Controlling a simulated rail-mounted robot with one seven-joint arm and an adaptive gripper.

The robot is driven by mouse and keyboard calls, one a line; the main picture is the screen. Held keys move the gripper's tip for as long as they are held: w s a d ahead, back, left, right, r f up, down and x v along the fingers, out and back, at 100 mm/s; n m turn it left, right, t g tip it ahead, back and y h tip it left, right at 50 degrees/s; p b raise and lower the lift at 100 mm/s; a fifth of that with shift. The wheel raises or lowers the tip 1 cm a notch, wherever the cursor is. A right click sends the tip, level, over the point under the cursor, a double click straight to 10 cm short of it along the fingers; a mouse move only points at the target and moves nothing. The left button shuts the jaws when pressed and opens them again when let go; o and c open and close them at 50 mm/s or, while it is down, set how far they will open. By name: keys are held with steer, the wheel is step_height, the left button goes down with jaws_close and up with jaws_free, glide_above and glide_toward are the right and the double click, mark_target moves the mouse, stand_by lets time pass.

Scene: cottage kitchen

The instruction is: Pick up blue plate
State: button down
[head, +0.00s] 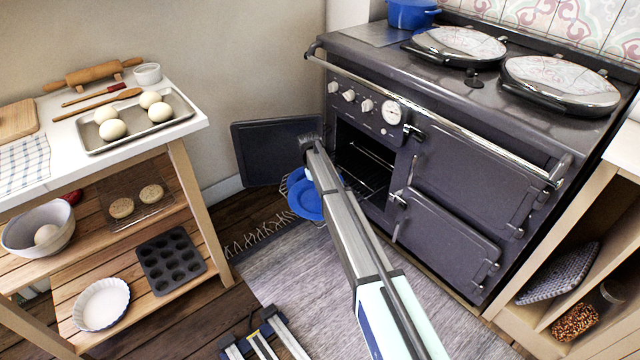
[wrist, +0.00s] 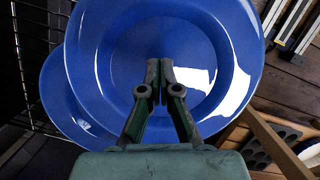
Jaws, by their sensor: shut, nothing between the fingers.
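A round blue plate (wrist: 110,50) fills most of the wrist view. A second blue plate (wrist: 54,88) shows partly behind its left edge. In the head view, blue plates (head: 306,203) show low in front of the open oven, partly hidden by my arm. My gripper (wrist: 160,66) is shut and empty, with its fingertips over the inner face of the larger-looking plate. Whether they touch it, I cannot tell. In the head view the fingertips are hard to make out beside the open oven door.
A dark oven door (head: 270,150) stands open left of the range. Wire rack bars (wrist: 30,60) run along the left of the wrist view. A wooden trolley (head: 190,190) with baking things stands at the left. The rug (head: 290,265) has clear room.

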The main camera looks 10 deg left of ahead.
steer(key=shift+x, duration=1.15)
steer(key=d, duration=0.1)
steer(key=s+d, duration=0.1)
steer(key=d, duration=0.1)
steer(key=shift+s+d+b, duration=0.1)
steer(key=shift+s+b, duration=0.15)
steer(key=shift+b, duration=0.05)
steer(key=shift+d, duration=0.3)
steer(key=shift+s, duration=0.1)
steer(key=d+p, duration=0.1)
steer(key=s+d+p, duration=0.1)
steer(key=d, duration=0.1)
steer(key=s+d, duration=0.1)
steer(key=shift+d+r+p, duration=0.15)
steer(key=shift+d+p, duration=0.15)
steer(key=shift+p, duration=0.1)
steer(key=shift+d, duration=0.15)
steer(key=shift+w, duration=0.1)
steer(key=shift+a, duration=0.2)
